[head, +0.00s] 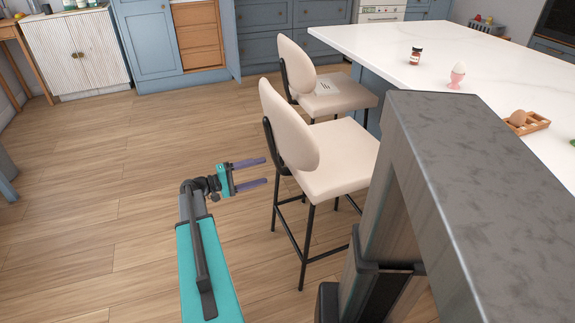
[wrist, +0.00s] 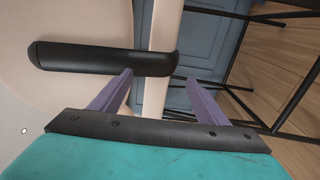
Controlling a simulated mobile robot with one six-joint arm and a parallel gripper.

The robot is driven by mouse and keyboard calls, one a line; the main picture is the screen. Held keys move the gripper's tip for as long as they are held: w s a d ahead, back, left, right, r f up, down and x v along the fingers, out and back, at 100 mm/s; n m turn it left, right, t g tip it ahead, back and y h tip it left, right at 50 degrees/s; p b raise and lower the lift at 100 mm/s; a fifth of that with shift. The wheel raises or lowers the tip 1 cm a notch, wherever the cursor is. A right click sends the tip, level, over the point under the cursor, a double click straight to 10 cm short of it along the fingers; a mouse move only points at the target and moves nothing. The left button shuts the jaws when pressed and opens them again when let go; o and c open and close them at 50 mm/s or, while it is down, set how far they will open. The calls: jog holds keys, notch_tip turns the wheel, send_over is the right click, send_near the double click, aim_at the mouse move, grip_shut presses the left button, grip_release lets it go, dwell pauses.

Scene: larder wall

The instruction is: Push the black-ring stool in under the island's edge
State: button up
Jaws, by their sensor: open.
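The near stool (head: 338,165) has a cream seat and backrest on black legs with a black foot rail. It stands upright beside the white-topped island (head: 445,50). A similar far stool (head: 340,97) stands behind it with a pale sheet on its seat. I cannot make out which one is the black-ring stool. My gripper (head: 266,171) is open and empty, pointing right, just left of the near stool's back. In the wrist view a black bracket (wrist: 105,60) and cream padding (wrist: 65,105) lie close ahead of the fingers (wrist: 159,80); contact is unclear.
On the island are a small jar (head: 415,56), an egg in a pink cup (head: 457,76) and a wooden egg tray (head: 525,122). Blue cabinets (head: 150,40) and a white cabinet (head: 75,52) line the back. The wood floor at left is clear.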

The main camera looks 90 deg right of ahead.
aim_at(288, 165)
jog(key=x, duration=1.3)
jog(key=shift+s+b, duration=0.1)
jog(key=shift+b, duration=0.3)
jog(key=shift+s, duration=0.1)
grip_shut()
